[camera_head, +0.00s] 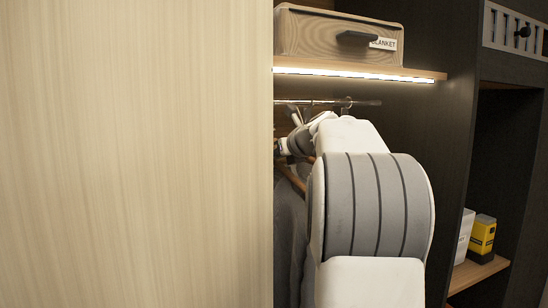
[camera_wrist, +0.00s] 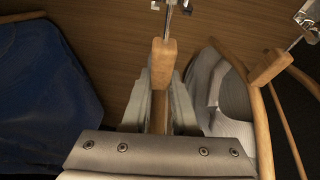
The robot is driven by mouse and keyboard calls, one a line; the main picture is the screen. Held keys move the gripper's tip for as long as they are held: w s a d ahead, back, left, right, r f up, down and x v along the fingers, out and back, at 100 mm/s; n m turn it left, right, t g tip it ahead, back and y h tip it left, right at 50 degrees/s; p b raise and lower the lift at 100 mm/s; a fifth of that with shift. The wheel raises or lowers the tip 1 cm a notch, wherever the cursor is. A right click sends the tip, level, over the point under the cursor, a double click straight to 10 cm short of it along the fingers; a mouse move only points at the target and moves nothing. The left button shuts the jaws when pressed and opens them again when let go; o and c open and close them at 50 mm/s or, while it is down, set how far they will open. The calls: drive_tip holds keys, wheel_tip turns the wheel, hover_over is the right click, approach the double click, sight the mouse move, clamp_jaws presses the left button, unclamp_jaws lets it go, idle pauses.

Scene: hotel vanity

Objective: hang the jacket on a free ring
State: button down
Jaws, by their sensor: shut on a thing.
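My gripper (camera_wrist: 162,100) has its two pale fingers closed around the wooden neck of a hanger (camera_wrist: 163,62). A metal pin (camera_wrist: 169,24) rises from this hanger to a metal fitting at the top edge; I cannot tell whether it is seated in a ring. The jacket on the held hanger cannot be made out for certain. In the head view a dark grey garment (camera_head: 289,235) hangs beside my arm, which hides the gripper's tips. A metal rail (camera_head: 365,103) with small rings (camera_head: 347,103) runs under the shelf.
A blue garment (camera_wrist: 45,95) hangs at left in the wrist view. Another wooden hanger (camera_wrist: 266,68) is at right, by a metal ring (camera_wrist: 308,12). A pale wood panel (camera_head: 135,150) covers the head view's left half. A blanket box (camera_head: 330,38) sits on the lit shelf (camera_head: 425,75).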

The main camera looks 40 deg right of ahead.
drive_tip(key=shift+w+d+r+p, duration=0.15)
drive_tip(key=shift+w+d, duration=0.15)
drive_tip(key=shift+w, duration=0.9)
drive_tip(key=shift+w+d+f+p, duration=0.15)
drive_tip(key=shift+w+d, duration=0.15)
drive_tip(key=shift+w, duration=0.85)
idle(1.3)
drive_tip(key=shift+f, duration=0.4)
idle(1.4)
drive_tip(key=c, duration=0.6)
unclamp_jaws()
drive_tip(key=shift+f, duration=0.1)
drive_tip(key=shift+f, duration=0.15)
drive_tip(key=b+v, duration=0.3)
drive_tip(key=v, duration=1.4)
drive_tip(key=shift+s+r, duration=0.2)
drive_tip(key=shift+r, duration=0.1)
drive_tip(key=shift+a+b, duration=0.15)
drive_tip(key=shift+b, duration=0.15)
